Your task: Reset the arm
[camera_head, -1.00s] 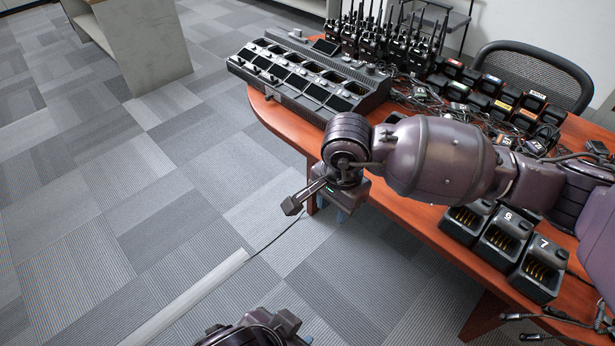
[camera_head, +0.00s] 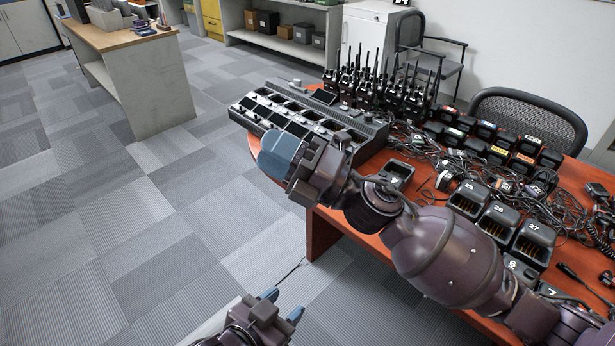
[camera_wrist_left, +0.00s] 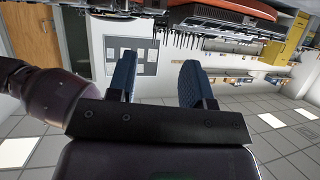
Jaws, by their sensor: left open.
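My left gripper (camera_head: 283,304) is at the bottom edge of the head view, over the carpet in front of the table. Its two blue fingers are apart with nothing between them; they also show in the left wrist view (camera_wrist_left: 157,68). My right gripper (camera_head: 276,157) hangs over the table's left end, near the large charger bank, and its blue finger pads point left. The pads overlap from this side, so I cannot tell whether it is open or shut. I see no object in it.
The wooden table (camera_head: 322,232) carries a long charger bank (camera_head: 300,118), upright radios (camera_head: 385,85), tangled cables and numbered single chargers (camera_head: 497,222). A black mesh chair (camera_head: 530,110) stands behind. A counter (camera_head: 145,85) stands at upper left. The carpet at left is clear.

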